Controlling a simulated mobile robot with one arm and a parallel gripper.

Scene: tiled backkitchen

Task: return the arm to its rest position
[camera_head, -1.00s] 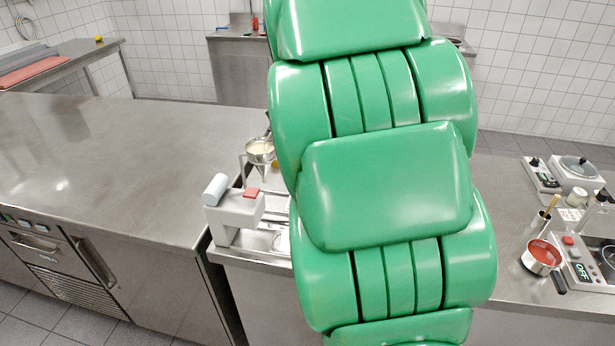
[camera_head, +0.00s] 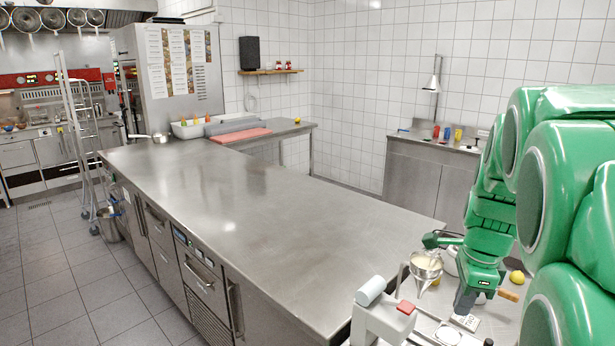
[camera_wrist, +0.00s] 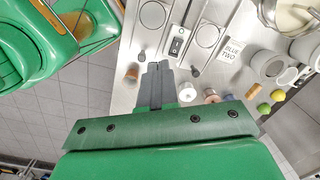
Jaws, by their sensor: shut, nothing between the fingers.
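My green arm fills the right side of the head view. It bends down over the steel counter (camera_head: 500,320) at the lower right. My gripper (camera_wrist: 157,72) shows in the wrist view as dark fingers closed together, with nothing between them. The fingers point over the counter's fittings, which include a black switch (camera_wrist: 178,45) and round metal discs. In the head view my fingertips are hard to make out near the counter. I cannot tell how far they are above it.
A white device with a red button (camera_head: 385,318) and a metal funnel (camera_head: 426,265) stand beside my arm. The long steel worktop (camera_head: 240,205) is largely clear. A "BLUE TWO" label (camera_wrist: 232,50) and a pan with pale contents (camera_wrist: 290,18) lie near my gripper.

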